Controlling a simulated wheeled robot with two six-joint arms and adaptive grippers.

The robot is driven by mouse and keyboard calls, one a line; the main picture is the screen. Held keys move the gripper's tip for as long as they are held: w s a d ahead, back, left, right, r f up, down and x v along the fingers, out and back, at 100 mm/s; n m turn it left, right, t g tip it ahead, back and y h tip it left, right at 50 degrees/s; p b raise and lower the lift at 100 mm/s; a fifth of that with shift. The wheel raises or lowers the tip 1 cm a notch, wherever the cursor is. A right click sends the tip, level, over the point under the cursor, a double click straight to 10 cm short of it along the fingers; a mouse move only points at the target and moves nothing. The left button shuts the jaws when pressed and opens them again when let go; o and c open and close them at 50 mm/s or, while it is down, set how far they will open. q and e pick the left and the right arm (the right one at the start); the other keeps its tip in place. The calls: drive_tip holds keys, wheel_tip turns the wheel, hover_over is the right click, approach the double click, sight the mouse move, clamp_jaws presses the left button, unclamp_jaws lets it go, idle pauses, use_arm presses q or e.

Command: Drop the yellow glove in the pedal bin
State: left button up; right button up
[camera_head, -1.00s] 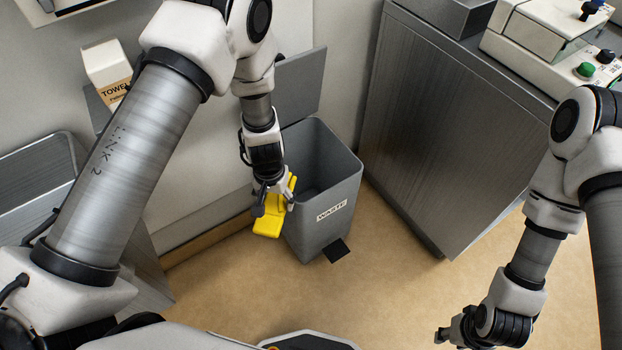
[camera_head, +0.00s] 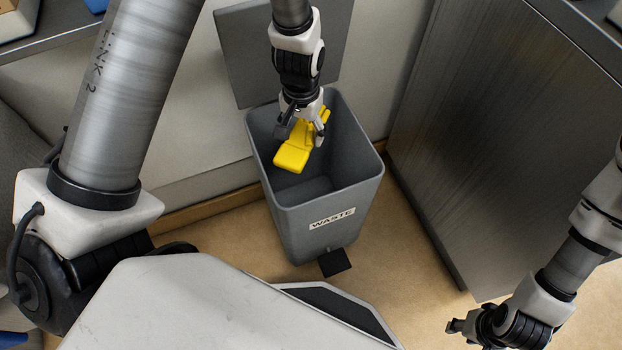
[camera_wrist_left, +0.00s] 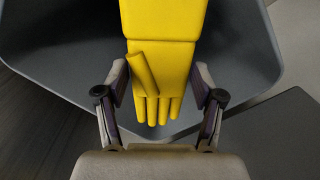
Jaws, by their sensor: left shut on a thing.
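The yellow glove (camera_head: 294,156) is held by my left gripper (camera_head: 304,129) over the open mouth of the grey pedal bin (camera_head: 322,218). In the left wrist view the glove (camera_wrist_left: 165,60) lies between the two fingers of the gripper (camera_wrist_left: 159,95), with its finger ends toward the palm and its cuff reaching away. The bin's wall (camera_wrist_left: 60,65) surrounds it there. The bin carries a WASTE label, and its lid (camera_head: 275,50) stands open against the wall. My right gripper (camera_head: 462,328) is empty at the lower right, away from the bin; its fingers are too small to judge.
A black pedal (camera_head: 334,262) sticks out at the bin's front foot. A dark metal cabinet (camera_head: 480,140) stands close to the right of the bin. The tan floor (camera_head: 410,270) between bin and cabinet is clear.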

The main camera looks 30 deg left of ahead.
use_arm(q)
drive_tip(key=o, duration=1.2)
drive_tip(key=shift+w, duration=0.1)
wheel_tip(320, 180, up, 12)
